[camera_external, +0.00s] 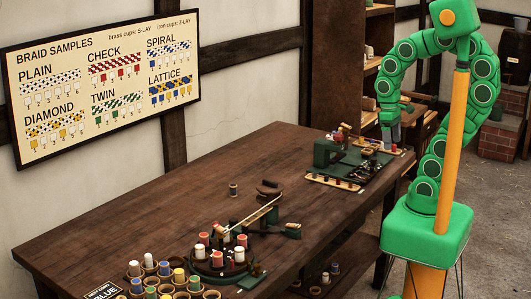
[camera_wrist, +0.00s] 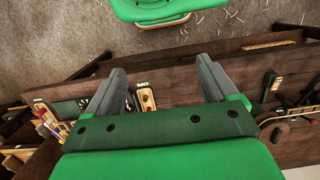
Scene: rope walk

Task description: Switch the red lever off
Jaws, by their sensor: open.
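My gripper (camera_wrist: 161,66) is open, its two grey fingers apart with nothing between the tips. In the external view my gripper (camera_external: 391,141) hangs over the far right end of the table. In the external view a wooden strip with small coloured parts (camera_external: 369,143) lies close beside my gripper.
A green machine (camera_external: 328,152) stands on the dark wooden table (camera_external: 130,215). A wooden strip (camera_external: 333,181) lies in front of it. A round rack of spools (camera_external: 218,262) and several cups stand at the near end. The table's middle left is clear.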

